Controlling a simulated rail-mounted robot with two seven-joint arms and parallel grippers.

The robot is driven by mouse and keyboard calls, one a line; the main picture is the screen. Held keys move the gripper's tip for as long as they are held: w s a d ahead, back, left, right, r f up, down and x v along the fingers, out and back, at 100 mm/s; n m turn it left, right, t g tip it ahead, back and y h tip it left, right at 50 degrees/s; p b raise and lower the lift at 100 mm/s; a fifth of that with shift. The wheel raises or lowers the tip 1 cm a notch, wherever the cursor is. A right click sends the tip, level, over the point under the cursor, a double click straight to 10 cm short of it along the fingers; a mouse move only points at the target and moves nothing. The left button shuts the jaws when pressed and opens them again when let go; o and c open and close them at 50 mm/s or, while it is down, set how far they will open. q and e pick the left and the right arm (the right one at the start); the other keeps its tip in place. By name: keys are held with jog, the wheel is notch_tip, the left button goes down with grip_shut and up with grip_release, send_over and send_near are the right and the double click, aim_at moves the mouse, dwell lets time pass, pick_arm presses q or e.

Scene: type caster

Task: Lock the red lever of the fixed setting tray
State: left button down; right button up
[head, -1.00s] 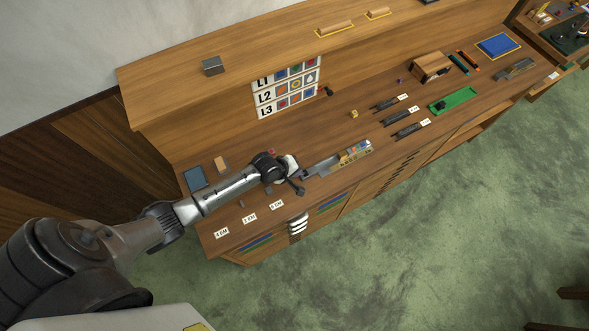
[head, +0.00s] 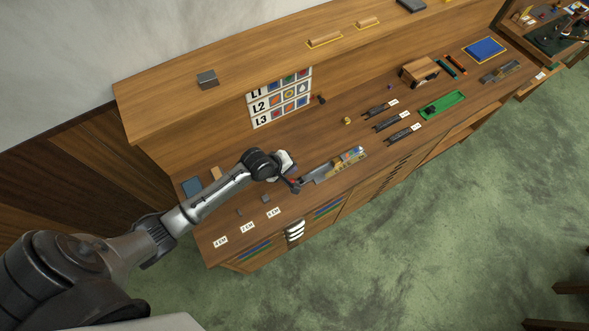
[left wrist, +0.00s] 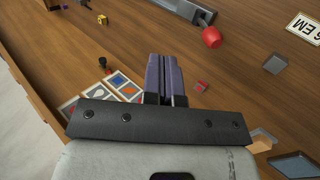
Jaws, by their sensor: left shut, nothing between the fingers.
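The setting tray (head: 321,173) is a long grey metal channel with small coloured pieces in it, lying near the front of the wooden bench. Its red lever (head: 297,186) is at its left end. In the left wrist view the lever's red knob (left wrist: 211,37) sticks out from the end of the grey tray (left wrist: 176,6). My left gripper (left wrist: 165,58) has its dark fingers together, empty, above the bench. In that view the knob is beyond and to the right of the fingertips, apart from them. My right gripper is not in view.
A picture card board (head: 281,97) stands at the back. Dark tools (head: 390,122) and a green tray (head: 441,105) lie further right.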

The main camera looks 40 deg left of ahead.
pick_arm(q)
jog(key=shift+w+v, duration=0.2)
jog(key=shift+v, duration=1.2)
jog(key=shift+d+r, duration=0.1)
jog(key=shift+r, duration=0.1)
jog(key=s+r+m+y, duration=0.5)
jog(key=r+m, duration=0.4)
jog(key=m, duration=0.8)
jog(key=s+d+f+g+h, duration=0.1)
jog(key=s+d, duration=0.2)
jog(key=s, duration=0.7)
jog(key=s+d+f+n+g+h, duration=0.1)
jog(key=s+d+g, duration=0.1)
jog(key=s, duration=0.8)
jog(key=shift+d+f+g+p, duration=0.3)
jog(key=shift+d+p, duration=0.1)
jog(key=shift+d, duration=0.15)
